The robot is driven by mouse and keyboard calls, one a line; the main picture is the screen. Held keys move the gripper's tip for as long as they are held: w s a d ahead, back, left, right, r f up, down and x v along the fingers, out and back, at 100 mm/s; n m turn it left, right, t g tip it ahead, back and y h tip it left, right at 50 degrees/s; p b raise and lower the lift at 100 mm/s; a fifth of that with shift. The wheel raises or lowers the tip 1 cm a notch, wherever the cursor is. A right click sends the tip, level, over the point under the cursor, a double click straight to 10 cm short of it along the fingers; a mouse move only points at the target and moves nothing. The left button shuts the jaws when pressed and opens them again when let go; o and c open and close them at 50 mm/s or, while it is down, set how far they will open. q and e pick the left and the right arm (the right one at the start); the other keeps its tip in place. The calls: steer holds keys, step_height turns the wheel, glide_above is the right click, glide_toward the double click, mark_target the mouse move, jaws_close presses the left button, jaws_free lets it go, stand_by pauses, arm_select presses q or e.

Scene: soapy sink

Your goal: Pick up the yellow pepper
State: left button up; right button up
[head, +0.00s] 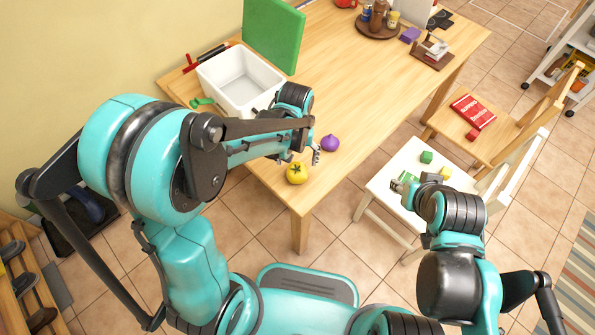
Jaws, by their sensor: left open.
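The yellow pepper (296,173), round with a dark green stem, sits on the wooden table (345,105) near its front corner. My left gripper (300,156) is open just behind the pepper in the picture, with a finger on its upper right side. The jaws look empty, and I cannot tell whether they touch the pepper. My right gripper (402,184) is small and partly hidden by its own arm, in front of the white chair; its jaws cannot be made out.
A purple onion-like vegetable (330,142) lies close to the right of my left gripper. A white basin (240,80) and an upright green board (273,35) stand behind. Blocks (427,157) lie on the white chair (385,175). The table's middle is clear.

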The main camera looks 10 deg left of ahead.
mark_target(297, 167)
arm_select(q)
steer(key=f+b, duration=0.1)
steer(key=f, duration=0.2)
steer(key=shift+d, duration=0.2)
steer(key=f+b, duration=0.1)
steer(key=f, duration=0.1)
steer(key=f+b, duration=0.2)
steer(key=f, duration=0.1)
steer(key=shift+w+a+f, duration=0.1)
steer(key=shift+a+f, duration=0.05)
steer(key=shift+a, duration=0.05)
steer(key=shift+c, duration=0.2)
steer(key=c, duration=1.3)
